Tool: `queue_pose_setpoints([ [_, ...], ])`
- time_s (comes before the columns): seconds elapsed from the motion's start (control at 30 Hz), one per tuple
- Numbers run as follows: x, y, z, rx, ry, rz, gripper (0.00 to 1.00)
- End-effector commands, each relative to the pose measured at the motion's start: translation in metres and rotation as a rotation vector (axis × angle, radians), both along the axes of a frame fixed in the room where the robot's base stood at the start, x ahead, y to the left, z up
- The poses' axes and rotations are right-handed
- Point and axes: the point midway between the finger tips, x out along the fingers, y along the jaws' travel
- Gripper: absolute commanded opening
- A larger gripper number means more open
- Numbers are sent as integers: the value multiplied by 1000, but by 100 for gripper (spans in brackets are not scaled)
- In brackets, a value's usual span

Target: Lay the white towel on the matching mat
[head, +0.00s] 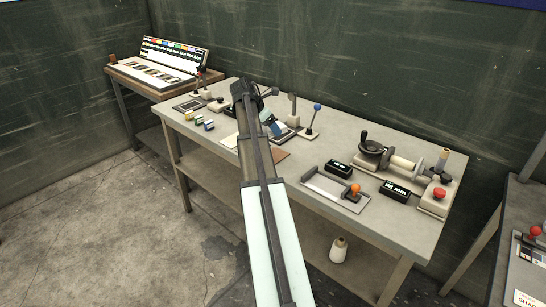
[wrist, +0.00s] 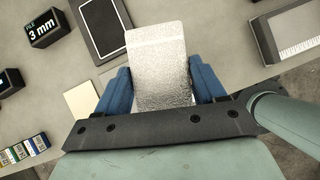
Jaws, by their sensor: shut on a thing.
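My gripper (wrist: 161,82) has blue fingers on both sides of a pale, silvery-white textured towel (wrist: 158,58) in the wrist view. It is shut on the towel, whose far part sticks out past the fingertips. In the head view the blue gripper (head: 271,124) is over the middle of the workbench; the towel cannot be made out there. A plain cream-white square (wrist: 82,101) lies flat on the bench left of the fingers, partly hidden by one. A dark panel with a pale outline (wrist: 101,27) lies beyond it. I cannot tell which is the matching mat.
A black block marked 3 mm (wrist: 46,27) and several small coloured blocks (wrist: 24,153) stand on the bench (head: 390,219). Levers stand near the gripper, including a blue-knobbed one (head: 317,107). A crank device (head: 375,150) and red button (head: 438,193) are at right.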

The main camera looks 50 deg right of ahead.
Motion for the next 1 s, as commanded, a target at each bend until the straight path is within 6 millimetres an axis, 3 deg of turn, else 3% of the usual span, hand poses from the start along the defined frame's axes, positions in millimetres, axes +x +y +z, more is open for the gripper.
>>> queue_pose_setpoints([
  [0.27,-7,3,-4,0,1,-137,34],
  [0.6,-7,4,-52,0,1,-141,34],
  [1.0,-7,3,-89,0,2,-140,34],
])
